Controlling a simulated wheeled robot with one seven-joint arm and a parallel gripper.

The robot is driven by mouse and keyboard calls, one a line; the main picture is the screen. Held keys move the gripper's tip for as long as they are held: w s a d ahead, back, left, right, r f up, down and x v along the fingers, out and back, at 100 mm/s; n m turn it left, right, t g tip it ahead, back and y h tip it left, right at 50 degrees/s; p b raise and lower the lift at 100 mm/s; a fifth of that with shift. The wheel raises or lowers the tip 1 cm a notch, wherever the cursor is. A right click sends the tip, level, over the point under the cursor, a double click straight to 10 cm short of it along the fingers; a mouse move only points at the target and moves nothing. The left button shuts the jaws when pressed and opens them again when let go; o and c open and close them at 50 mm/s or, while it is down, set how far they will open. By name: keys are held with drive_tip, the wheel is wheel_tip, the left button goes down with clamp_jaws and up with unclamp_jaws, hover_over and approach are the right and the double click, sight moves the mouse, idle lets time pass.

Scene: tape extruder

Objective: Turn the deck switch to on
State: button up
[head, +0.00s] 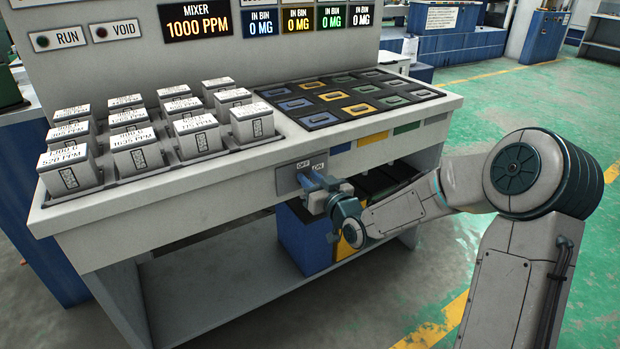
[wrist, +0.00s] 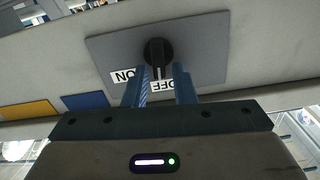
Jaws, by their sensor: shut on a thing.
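The deck switch is a black knob (wrist: 156,50) on a grey plate (wrist: 208,45) with OFF and ON labels, seen upside down in the wrist view. Its white mark points towards the OFF label (wrist: 163,86); the ON label (wrist: 123,76) is to the left. My gripper (wrist: 160,69) has one blue finger on each side of the knob and is shut on it. In the head view my gripper (head: 314,184) is at the plate (head: 289,180) on the bench front and hides the knob.
The bench top (head: 240,165) above holds several white labelled bins (head: 137,150) and a grid of dark slots (head: 340,100). A blue box (head: 300,238) stands below the switch. Blue and yellow labels line the bench edge. Green floor is open at the right.

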drive_tip(key=m+p, duration=0.1)
drive_tip(key=m, duration=0.1)
drive_tip(key=m+p, duration=0.1)
drive_tip(key=m, duration=0.1)
drive_tip(key=m+p, duration=0.2)
drive_tip(key=shift+w+d, duration=0.2)
drive_tip(key=shift+d, duration=0.15)
drive_tip(key=m+p, duration=0.1)
drive_tip(key=m, duration=0.1)
drive_tip(key=f+m+p, duration=0.1)
drive_tip(key=m, duration=0.1)
drive_tip(key=shift+w+d+m, duration=0.15)
drive_tip(key=shift+d+m, duration=0.05)
drive_tip(key=shift+m, duration=0.1)
drive_tip(key=o, duration=0.7)
drive_tip(key=p+v, duration=0.3)
drive_tip(key=v, duration=1)
drive_tip(key=shift+s+d, duration=0.25)
drive_tip(key=shift+s, duration=0.1)
